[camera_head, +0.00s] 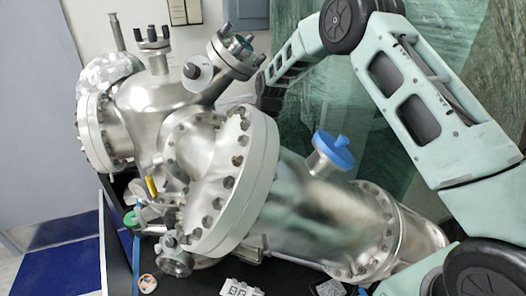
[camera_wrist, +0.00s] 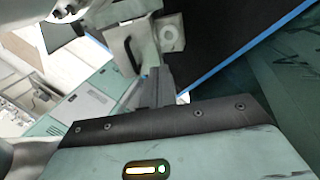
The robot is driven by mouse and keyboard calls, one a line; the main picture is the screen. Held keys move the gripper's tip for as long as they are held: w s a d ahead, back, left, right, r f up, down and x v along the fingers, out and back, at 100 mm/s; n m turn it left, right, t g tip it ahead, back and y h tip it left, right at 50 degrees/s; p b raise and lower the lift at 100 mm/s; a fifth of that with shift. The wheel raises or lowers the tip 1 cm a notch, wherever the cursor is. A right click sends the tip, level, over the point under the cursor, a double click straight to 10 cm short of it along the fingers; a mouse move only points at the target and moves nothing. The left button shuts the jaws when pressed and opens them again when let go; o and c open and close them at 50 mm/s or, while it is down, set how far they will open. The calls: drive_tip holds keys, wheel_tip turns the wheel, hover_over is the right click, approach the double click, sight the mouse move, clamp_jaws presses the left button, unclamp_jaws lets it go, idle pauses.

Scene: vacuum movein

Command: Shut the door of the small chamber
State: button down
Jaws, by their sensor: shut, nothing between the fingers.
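A large steel vacuum chamber (camera_head: 160,98) with bolted flanges fills the middle of the head view. I cannot make out the small chamber or its door for certain there. In the wrist view, a grey boxy metal part (camera_wrist: 122,48) with a dark opening stands just beyond my gripper (camera_wrist: 155,78). A pale plate with a round ring (camera_wrist: 172,34) sits beside it; whether this is the door is unclear. My gripper's dark fingers are together and empty, close to the boxy part; contact cannot be told. In the head view my gripper is hidden behind the chamber's ports.
A wide steel cylinder (camera_head: 320,220) with a blue-capped port (camera_head: 334,150) lies at front right, near my arm. Bolted ports (camera_head: 236,55) rise near my forearm. A dark surface with a blue edge (camera_wrist: 225,62) lies right in the wrist view. Blue floor (camera_head: 65,255) shows at lower left.

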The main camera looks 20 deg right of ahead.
drive_tip(key=s+a+f+b, duration=0.2)
drive_tip(key=f, duration=0.1)
drive_tip(key=s+a+f, duration=0.1)
drive_tip(key=f, duration=0.1)
drive_tip(key=shift+s+a+b, duration=0.1)
drive_tip(key=shift+s+b, duration=0.2)
drive_tip(key=shift+b, duration=0.1)
drive_tip(key=shift+s+a, duration=0.15)
drive_tip(key=shift+s, duration=0.05)
drive_tip(key=shift+s+a+r+t+h+b, duration=0.15)
drive_tip(key=shift+s+a+t+h+b, duration=0.35)
drive_tip(key=shift+s+a, duration=1.05)
drive_tip(key=shift+s, duration=0.2)
